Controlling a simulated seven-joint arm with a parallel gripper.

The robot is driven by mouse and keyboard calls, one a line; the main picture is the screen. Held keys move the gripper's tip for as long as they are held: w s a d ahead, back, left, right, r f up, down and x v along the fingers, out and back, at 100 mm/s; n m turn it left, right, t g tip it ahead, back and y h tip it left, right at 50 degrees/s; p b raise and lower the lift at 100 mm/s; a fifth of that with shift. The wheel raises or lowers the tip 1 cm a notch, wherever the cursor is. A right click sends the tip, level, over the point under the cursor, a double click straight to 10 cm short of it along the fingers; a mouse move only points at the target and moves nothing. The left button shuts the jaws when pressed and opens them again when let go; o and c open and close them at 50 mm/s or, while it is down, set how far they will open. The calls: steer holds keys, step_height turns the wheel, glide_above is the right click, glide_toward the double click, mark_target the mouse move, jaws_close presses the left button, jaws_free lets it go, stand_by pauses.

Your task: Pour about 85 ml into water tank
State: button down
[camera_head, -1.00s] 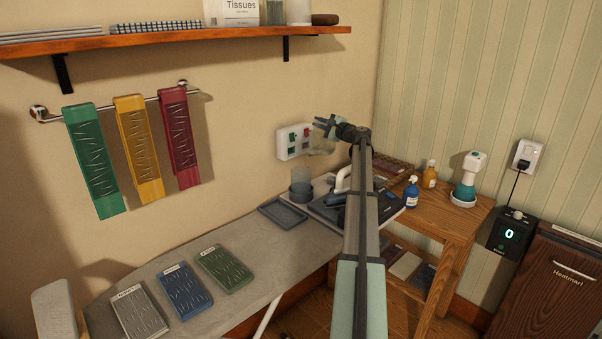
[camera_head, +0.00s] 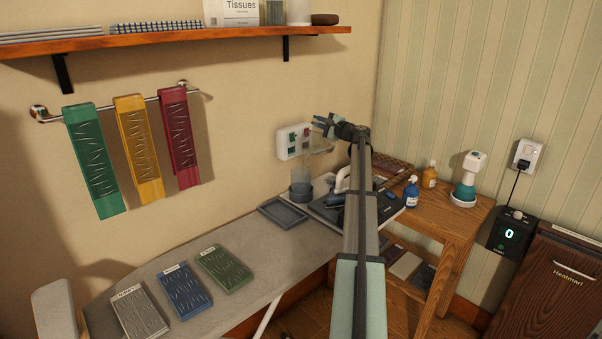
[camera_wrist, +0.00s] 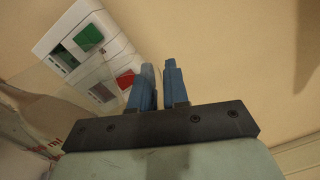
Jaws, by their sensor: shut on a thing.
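My gripper (camera_head: 323,122) is high beside the wall, at the far end of the ironing board; its blue fingers also show in the wrist view (camera_wrist: 158,82). It is shut on a clear measuring vessel (camera_wrist: 78,92), which looks tilted, with red "ml" lettering at lower left in the wrist view. In the head view the vessel (camera_head: 321,145) is faint against the wall, and its liquid level cannot be made out. Below it a clear round container (camera_head: 301,176), apparently the water tank, stands on the board with a bluish-grey lower part. Whether liquid is falling is unclear.
A white wall panel (camera_head: 286,145) with green and red switches is close behind the vessel. Bottles (camera_head: 412,192) stand on the wooden table. A black display (camera_head: 511,233) reads 0.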

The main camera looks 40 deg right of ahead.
steer(key=shift+a+r, duration=0.1)
steer(key=shift+a, duration=0.2)
steer(key=d+f+m, duration=0.3)
steer(key=shift+w+d, duration=0.15)
steer(key=shift+d, duration=0.1)
steer(key=shift+d+f+m, duration=0.35)
steer(key=shift+f+m, duration=0.2)
steer(key=shift+m, duration=0.05)
steer(key=shift+d+f+m, duration=0.35)
steer(key=shift+f+m, duration=0.2)
steer(key=shift+m, duration=0.05)
stand_by(0.9)
steer(key=shift+d+f+m, duration=0.35)
steer(key=shift+f+m, duration=0.05)
steer(key=shift+f, duration=0.15)
steer(key=d+f+m, duration=0.5)
steer(key=d+m, duration=0.2)
steer(key=m, duration=0.1)
steer(key=shift+f+g, duration=0.3)
steer(key=shift+f, duration=0.1)
